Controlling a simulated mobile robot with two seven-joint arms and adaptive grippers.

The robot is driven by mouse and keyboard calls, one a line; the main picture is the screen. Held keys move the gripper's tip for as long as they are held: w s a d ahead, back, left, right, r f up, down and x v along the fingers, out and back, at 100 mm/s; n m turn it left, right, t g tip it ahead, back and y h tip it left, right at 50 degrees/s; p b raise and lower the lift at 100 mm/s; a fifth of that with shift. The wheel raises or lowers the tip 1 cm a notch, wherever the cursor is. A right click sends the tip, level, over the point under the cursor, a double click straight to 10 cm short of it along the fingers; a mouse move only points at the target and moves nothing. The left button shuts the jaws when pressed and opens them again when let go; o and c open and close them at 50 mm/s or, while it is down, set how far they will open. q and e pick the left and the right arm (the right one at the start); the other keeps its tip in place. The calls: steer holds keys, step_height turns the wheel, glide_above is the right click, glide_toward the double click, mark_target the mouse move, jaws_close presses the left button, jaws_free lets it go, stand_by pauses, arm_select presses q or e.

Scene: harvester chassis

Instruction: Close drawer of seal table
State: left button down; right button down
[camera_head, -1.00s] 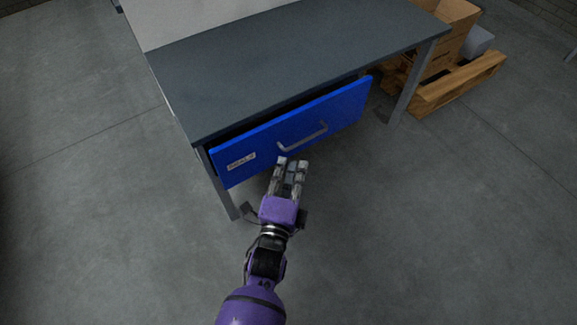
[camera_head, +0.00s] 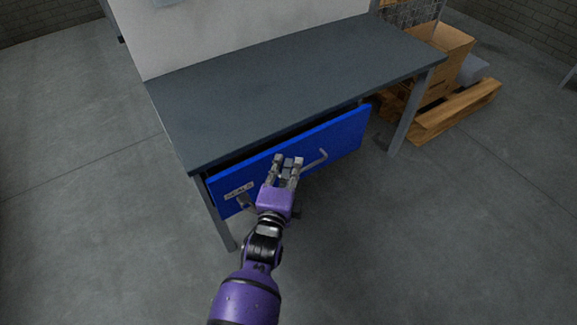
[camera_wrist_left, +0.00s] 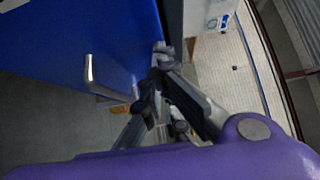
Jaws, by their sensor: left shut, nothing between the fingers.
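The seal table's blue drawer (camera_head: 345,135) stands partly out under the dark table top (camera_head: 290,80). A dark gap shows between the drawer front and the top. Its metal handle (camera_head: 318,160) is partly hidden behind my left gripper (camera_head: 287,162), which is shut and empty in front of the drawer, left of the handle's right end. In the left wrist view the blue drawer (camera_wrist_left: 70,35) fills the upper left with the handle (camera_wrist_left: 92,75) on it, and my left gripper (camera_wrist_left: 157,65) is beside the drawer's edge. Contact cannot be told. My right gripper is out of view.
A wooden pallet (camera_head: 455,105) with a cardboard box (camera_head: 440,60) and a grey bin (camera_head: 473,70) stands right of the table. A table leg (camera_head: 408,115) is at the right. The grey floor around the front is clear.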

mark_target(277, 152)
arm_select(q)
steer(key=w+a, duration=0.1)
steer(key=w, duration=0.1)
steer(key=w+a, duration=0.2)
steer(key=shift+r, duration=0.1)
steer(key=shift+w+a, duration=0.1)
stand_by(0.3)
